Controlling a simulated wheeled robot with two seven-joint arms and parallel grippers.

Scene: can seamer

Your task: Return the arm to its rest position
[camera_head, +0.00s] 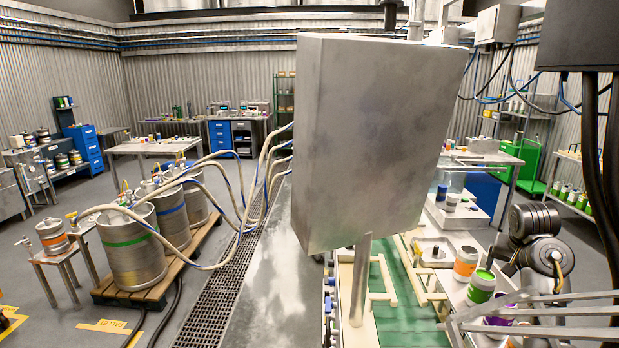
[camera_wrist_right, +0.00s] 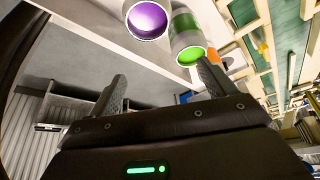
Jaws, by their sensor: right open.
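My right gripper (camera_wrist_right: 162,88) is open, with nothing between its two dark fingers in the right wrist view. A can with a purple end (camera_wrist_right: 148,20) and a can with a green band and green end (camera_wrist_right: 190,55) are just beyond the fingers, apart from each other. In the head view my right arm is at the right edge, with dark round joints, beside the green can (camera_head: 482,286), the orange can (camera_head: 466,262) and the partly hidden purple can (camera_head: 498,318). The right fingertips cannot be made out there. My left gripper is not in view.
A large metal box (camera_head: 375,140) on a post blocks the middle of the head view. A green conveyor (camera_head: 405,300) runs below it. Pale metal rails (camera_head: 540,312) lie close to my right arm. Steel kegs (camera_head: 133,250) with hoses stand on a pallet at left.

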